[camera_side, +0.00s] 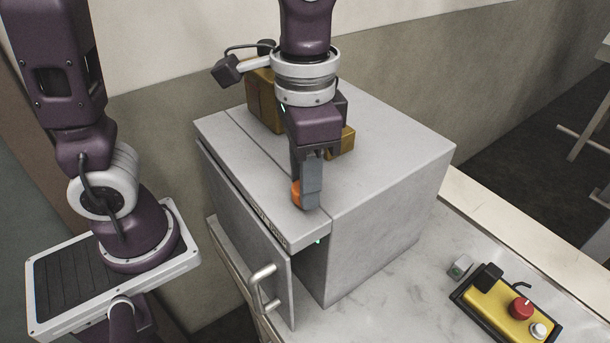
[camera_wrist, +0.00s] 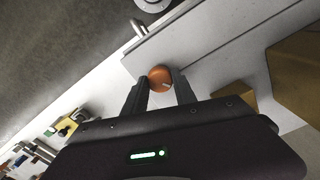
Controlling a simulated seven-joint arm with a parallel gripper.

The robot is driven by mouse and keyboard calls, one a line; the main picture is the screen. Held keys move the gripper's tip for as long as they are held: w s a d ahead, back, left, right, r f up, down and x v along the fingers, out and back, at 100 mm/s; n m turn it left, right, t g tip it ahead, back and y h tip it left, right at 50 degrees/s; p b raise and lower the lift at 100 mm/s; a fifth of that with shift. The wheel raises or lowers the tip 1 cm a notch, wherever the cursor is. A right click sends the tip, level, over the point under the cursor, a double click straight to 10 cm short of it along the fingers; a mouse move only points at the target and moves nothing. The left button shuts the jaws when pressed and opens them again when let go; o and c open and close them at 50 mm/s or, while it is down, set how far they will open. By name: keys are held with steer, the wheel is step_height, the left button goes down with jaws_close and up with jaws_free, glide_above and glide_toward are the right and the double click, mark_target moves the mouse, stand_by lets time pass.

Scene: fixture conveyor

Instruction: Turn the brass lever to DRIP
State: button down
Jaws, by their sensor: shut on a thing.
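My gripper (camera_side: 309,196) points down at the front edge of the grey cabinet's top and is shut on a round orange knob (camera_side: 296,192). In the wrist view the knob (camera_wrist: 160,76) sits between the two fingertips (camera_wrist: 162,86) and bears a short pale mark on its lower right. The fingers hide part of the knob in the side view. I cannot make out a brass lever or a DRIP label. Small lettering (camera_side: 268,224) on the cabinet's front edge is too small to read and partly hidden.
The grey cabinet (camera_side: 390,160) has a front door with a bar handle (camera_side: 262,285). Tan blocks (camera_side: 262,100) stand on its top behind my gripper. A yellow control box (camera_side: 505,312) with a red button lies on the pale counter at right. The cabinet top's right side is clear.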

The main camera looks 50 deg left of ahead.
steer(key=m, duration=1.4)
steer(key=shift+m, duration=0.3)
stand_by(0.4)
steer(key=c, duration=1)
jaws_free()
step_height(320, 180, up, 7)
steer(key=shift+r, duration=0.1)
